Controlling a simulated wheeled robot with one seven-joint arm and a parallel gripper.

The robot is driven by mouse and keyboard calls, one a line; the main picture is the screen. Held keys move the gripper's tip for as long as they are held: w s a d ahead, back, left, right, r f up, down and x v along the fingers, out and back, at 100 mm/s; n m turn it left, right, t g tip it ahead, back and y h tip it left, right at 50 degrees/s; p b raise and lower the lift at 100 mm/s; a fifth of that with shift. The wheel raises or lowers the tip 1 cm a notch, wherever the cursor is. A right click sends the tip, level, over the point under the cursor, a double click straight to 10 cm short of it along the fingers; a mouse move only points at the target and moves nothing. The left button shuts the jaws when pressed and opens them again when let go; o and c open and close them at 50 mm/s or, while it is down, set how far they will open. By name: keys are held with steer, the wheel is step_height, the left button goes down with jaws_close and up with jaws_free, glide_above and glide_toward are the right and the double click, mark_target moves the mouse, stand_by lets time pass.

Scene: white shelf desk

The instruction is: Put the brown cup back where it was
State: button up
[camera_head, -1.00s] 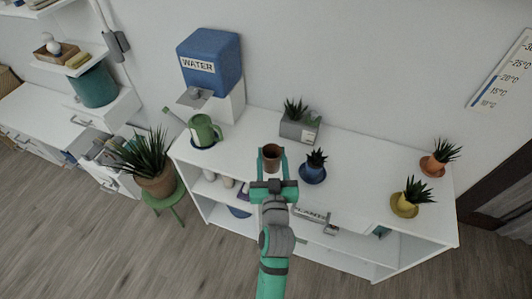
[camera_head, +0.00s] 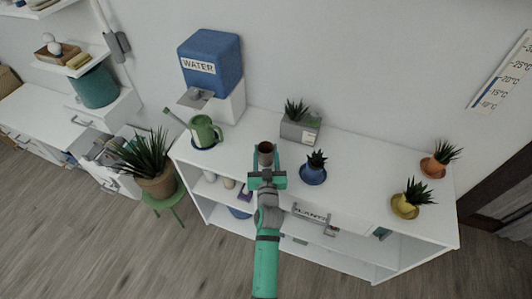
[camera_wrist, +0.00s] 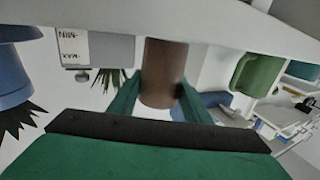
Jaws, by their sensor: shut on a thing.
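The brown cup (camera_head: 265,149) is between the fingers of my gripper (camera_head: 266,160) at the shelf desk, left of the blue-potted plant. My gripper is shut on it. In the wrist view the brown cup (camera_wrist: 165,72) fills the middle, between the green fingers (camera_wrist: 160,100). Whether its base touches the desk top (camera_head: 350,165) is not clear.
A blue-potted plant (camera_head: 313,175) stands close on the right. A grey planter (camera_head: 300,130) is behind. A green watering can (camera_head: 204,132) and a blue water dispenser (camera_head: 211,65) stand to the left. Two more potted plants are at the far right.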

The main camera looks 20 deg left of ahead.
steer(key=shift+f, duration=0.25)
steer(key=shift+f, duration=0.1)
steer(key=o, duration=1.2)
steer(key=shift+w, duration=0.1)
steer(key=s+d+f+m+h, duration=0.15)
steer(key=s+d, duration=0.45)
steer(key=s, duration=0.6)
steer(key=s+d+m+h, duration=0.15)
steer(key=s+d, duration=0.45)
steer(key=s, duration=0.7)
steer(key=s+d+f+h, duration=0.15)
steer(key=s+d, duration=0.45)
steer(key=s, duration=0.6)
steer(key=shift+m+g+h, duration=0.6)
steer(key=shift+g+h, duration=0.1)
steer(key=shift+h, duration=0.25)
steer(key=s+r, duration=0.1)
steer(key=s, duration=0.1)
steer(key=s+d+r, duration=0.1)
steer(key=s+r, duration=0.1)
steer(key=s, duration=0.1)
steer(key=s+r, duration=0.2)
steer(key=s, duration=0.1)
steer(key=shift+s+d+r, duration=0.2)
steer(key=shift+d, duration=0.05)
